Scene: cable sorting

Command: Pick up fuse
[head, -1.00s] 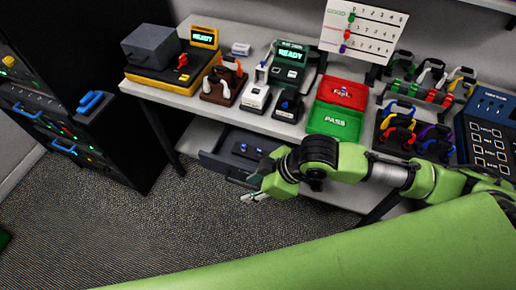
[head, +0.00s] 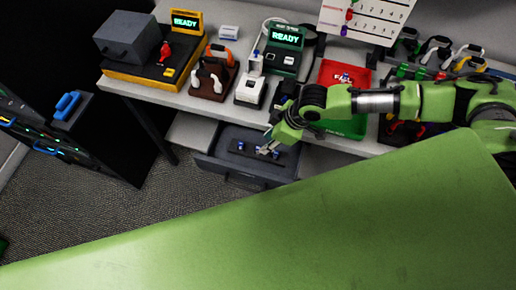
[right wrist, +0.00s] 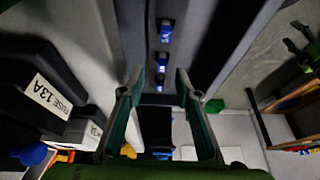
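Several small blue fuses stand in a row in a dark holder inside the open drawer (head: 218,168). In the head view one fuse (head: 240,146) shows left of my right gripper (head: 266,150). In the right wrist view the fuses (right wrist: 165,60) line up ahead of the fingers. The nearest fuse (right wrist: 188,79) appears between the fingertips, but I cannot tell whether they touch it. My right gripper (right wrist: 159,78) is open, its two fingers apart, over the drawer. My left gripper is not in view.
A dark box labelled FUSE 13A (right wrist: 45,92) is close on the left in the right wrist view. The desk (head: 190,101) above the drawer carries testers, plugs and a red FAIL tray (head: 343,74). A black cabinet (head: 110,130) stands left.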

